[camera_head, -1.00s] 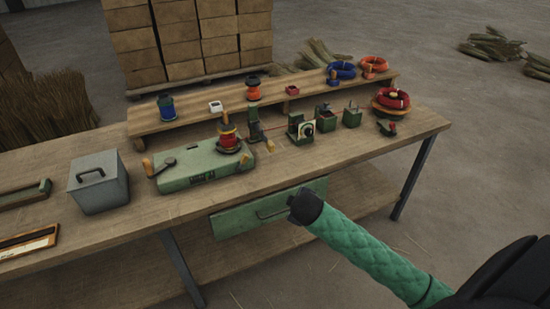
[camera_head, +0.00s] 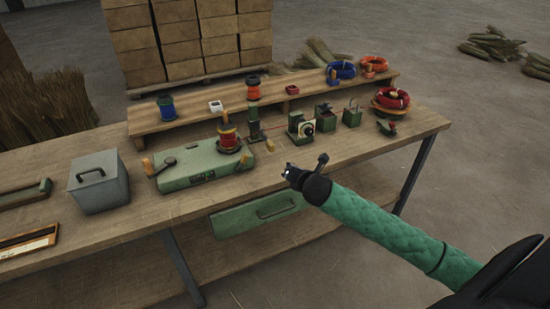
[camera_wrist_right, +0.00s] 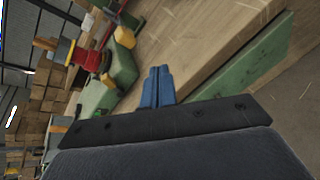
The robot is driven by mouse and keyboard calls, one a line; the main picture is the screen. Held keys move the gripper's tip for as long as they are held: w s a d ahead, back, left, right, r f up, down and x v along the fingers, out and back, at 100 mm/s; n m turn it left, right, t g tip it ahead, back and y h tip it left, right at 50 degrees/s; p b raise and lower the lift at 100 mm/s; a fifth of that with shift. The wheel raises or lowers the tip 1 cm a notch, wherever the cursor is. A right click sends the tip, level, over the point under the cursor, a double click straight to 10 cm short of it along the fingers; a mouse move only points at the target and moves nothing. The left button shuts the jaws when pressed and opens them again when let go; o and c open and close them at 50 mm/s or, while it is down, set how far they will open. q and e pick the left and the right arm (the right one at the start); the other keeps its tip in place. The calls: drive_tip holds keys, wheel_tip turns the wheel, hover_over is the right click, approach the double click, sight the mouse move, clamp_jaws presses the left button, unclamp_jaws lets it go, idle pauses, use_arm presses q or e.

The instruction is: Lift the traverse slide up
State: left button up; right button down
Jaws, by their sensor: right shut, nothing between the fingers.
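The green winding machine (camera_head: 195,172) stands on the bench with a red and yellow spool (camera_head: 228,137) upright on it. In the right wrist view, a yellow knob (camera_wrist_right: 124,37) shows near the spool (camera_wrist_right: 84,56). My right gripper (camera_head: 289,172) is in front of the bench's front edge, apart from the machine. Its blue fingers (camera_wrist_right: 157,85) are together and empty. My left gripper is out of view.
The bench (camera_head: 350,160) carries a grey metal box (camera_head: 98,182) on the left and a green guide unit (camera_head: 300,127) right of the machine. A green drawer (camera_head: 262,214) hangs below the front edge. A raised shelf (camera_head: 190,118) with spools stands behind.

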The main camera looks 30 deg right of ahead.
drive_tip(key=n, duration=0.2)
drive_tip(key=a+r+n, duration=0.1)
drive_tip(key=n, duration=0.2)
drive_tip(key=n+t+y, duration=0.1)
drive_tip(key=n, duration=0.2)
drive_tip(key=shift+w+a+r, duration=0.2)
drive_tip(key=shift+w+a, duration=0.1)
drive_tip(key=shift+w, duration=0.05)
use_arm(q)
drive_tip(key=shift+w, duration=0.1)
use_arm(e)
drive_tip(key=shift+w, duration=0.15)
